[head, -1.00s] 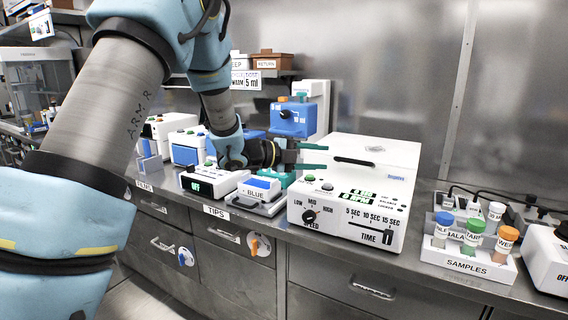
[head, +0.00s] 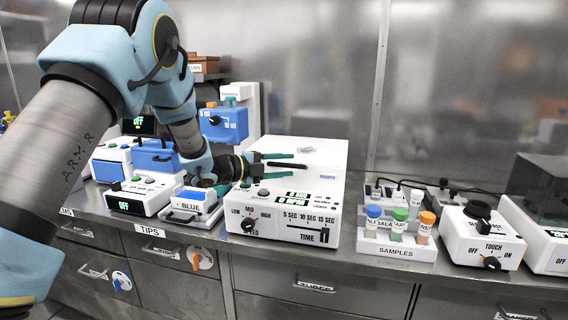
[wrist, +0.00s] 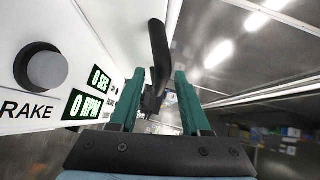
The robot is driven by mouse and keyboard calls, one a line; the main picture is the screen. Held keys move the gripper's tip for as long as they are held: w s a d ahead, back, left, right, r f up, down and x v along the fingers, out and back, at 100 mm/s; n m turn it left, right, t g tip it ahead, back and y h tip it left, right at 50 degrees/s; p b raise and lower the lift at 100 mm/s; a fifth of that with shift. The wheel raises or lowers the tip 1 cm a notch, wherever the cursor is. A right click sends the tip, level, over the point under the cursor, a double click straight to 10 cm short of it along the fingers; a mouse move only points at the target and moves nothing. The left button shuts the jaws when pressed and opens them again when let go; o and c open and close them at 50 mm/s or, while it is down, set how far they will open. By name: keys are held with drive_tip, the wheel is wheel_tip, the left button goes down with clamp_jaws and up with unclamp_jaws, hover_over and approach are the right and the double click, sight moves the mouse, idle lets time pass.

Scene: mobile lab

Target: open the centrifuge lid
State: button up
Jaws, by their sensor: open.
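The centrifuge (head: 325,212) is a white box with SPEED and TIME controls on its front, and its display (head: 293,200) reads zero. Its lid (head: 325,150) is down, with a black bar handle (head: 287,165) on it. My gripper (head: 300,165) is open at the lid's left part, its teal fingers on either side of the handle in the picture. In the wrist view the handle (wrist: 158,55) shows between and beyond the fingertips (wrist: 160,74). I cannot tell whether a finger touches it.
A blue-topped BLUE box (head: 192,200) and a device reading OFF (head: 135,197) stand left of the centrifuge. A SAMPLES rack (head: 397,246) with capped tubes and a TOUCH mixer (head: 480,240) stand to the right. A steel wall rises behind.

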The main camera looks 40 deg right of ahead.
drive_tip(key=shift+d, duration=0.1)
clamp_jaws()
idle(0.3)
idle(1.1)
